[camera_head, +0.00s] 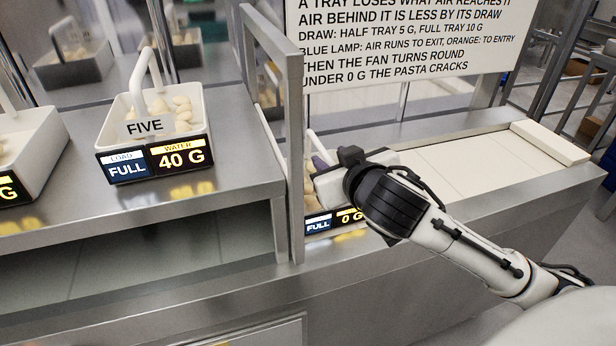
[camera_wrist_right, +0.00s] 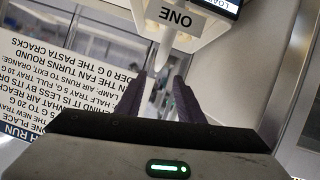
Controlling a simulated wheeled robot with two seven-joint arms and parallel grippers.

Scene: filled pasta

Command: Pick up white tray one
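White tray one (camera_head: 318,226) stands on the metal counter just right of a metal post in the head view, its display reading FULL and 0 G. My right gripper and wrist cover most of it. In the right wrist view its ONE label (camera_wrist_right: 175,17) appears upside down, with the white handle (camera_wrist_right: 164,52) below it. My right gripper (camera_wrist_right: 160,78) is open, with two dark fingers apart and the handle's end in line with the gap between them. I cannot tell whether either finger touches the handle. My left gripper is not in view.
Tray FIVE (camera_head: 117,116), with pasta and a display reading FULL and 40 G, stands left of the metal post (camera_head: 294,150). Another white tray (camera_head: 40,150) is at the far left. A rules sign (camera_head: 400,40) stands behind. The pale counter surface (camera_head: 460,165) on the right is clear.

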